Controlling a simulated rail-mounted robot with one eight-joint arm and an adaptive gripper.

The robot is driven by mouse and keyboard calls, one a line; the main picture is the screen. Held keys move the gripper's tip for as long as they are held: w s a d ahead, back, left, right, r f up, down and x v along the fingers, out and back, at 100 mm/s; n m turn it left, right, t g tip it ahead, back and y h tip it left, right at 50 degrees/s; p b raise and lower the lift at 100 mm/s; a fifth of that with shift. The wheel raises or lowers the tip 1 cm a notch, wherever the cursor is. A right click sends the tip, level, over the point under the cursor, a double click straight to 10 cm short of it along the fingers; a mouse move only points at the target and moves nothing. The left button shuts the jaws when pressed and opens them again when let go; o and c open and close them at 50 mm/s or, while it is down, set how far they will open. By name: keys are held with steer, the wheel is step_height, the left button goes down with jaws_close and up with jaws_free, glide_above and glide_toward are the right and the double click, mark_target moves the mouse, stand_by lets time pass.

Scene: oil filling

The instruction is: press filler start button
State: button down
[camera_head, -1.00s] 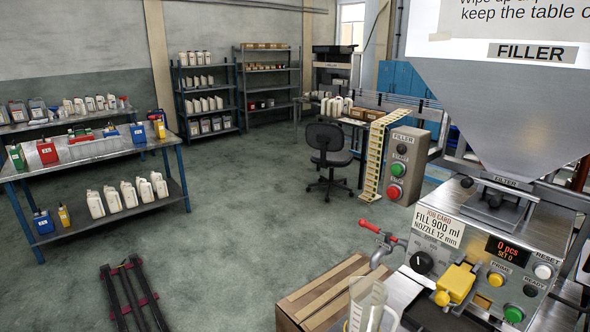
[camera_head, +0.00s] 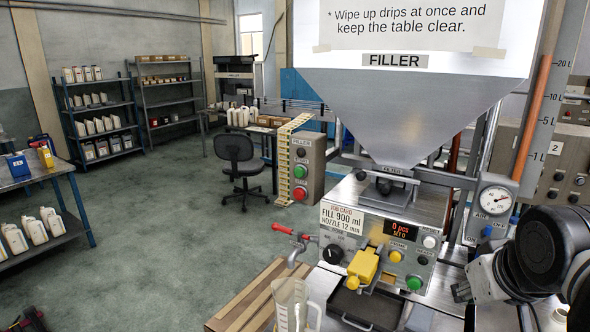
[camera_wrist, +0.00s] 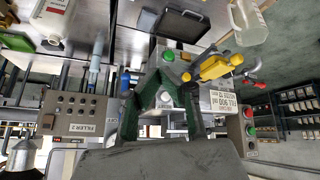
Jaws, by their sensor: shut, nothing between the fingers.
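The filler's front panel (camera_head: 385,240) stands right of centre in the head view. A green button (camera_head: 414,283) sits at its lower right, below the white reset button (camera_head: 429,242). The display (camera_head: 398,229) reads "0 pcs, SET 0". My gripper (camera_head: 461,291) is shut and empty, to the right of the panel and apart from it. In the wrist view my gripper (camera_wrist: 165,82) covers part of the panel, and the green button (camera_wrist: 168,55) shows just above its fingers. A separate grey FILLER box (camera_head: 310,165) carries another green button (camera_head: 300,171) above a red one (camera_head: 300,193).
A yellow clamp-like part (camera_head: 362,266) juts from the panel. A clear measuring jug (camera_head: 291,305) and a dark tray (camera_head: 365,309) are below it. A red-handled valve (camera_head: 284,229) sticks out left.

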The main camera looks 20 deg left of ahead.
mark_target(295, 170)
steer(key=w+a+r+n+y+p, duration=0.1)
steer(key=w+a+r+n, duration=0.2)
steer(key=w+a+r, duration=0.45)
steer(key=w+a+r+n, duration=0.3)
steer(key=w+a, duration=0.1)
steer(key=a, duration=0.6)
steer(key=w+a+r+n, duration=0.2)
steer(key=a, duration=0.7)
steer(key=w+a+r+n+y, duration=0.1)
steer(key=w+a+r+n, duration=0.1)
steer(key=a, duration=0.7)
steer(key=shift+w+r+p, duration=0.15)
steer(key=shift+w+p, duration=0.2)
steer(key=shift+p, duration=0.1)
steer(key=shift+w+a+f+p, duration=0.2)
steer(key=shift+w+f+p, duration=0.2)
steer(key=shift+w+f, duration=1.05)
steer(key=shift+w+a+f+p, duration=0.15)
steer(key=shift+w+f+p, duration=0.25)
steer(key=shift+w+f, duration=1.1)
steer(key=shift+w+a+f+p, duration=0.2)
steer(key=shift+w+f+p, duration=0.2)
steer(key=shift+w+f, duration=1.05)
steer(key=shift+w+r, duration=0.3)
steer(key=shift+r, duration=0.05)
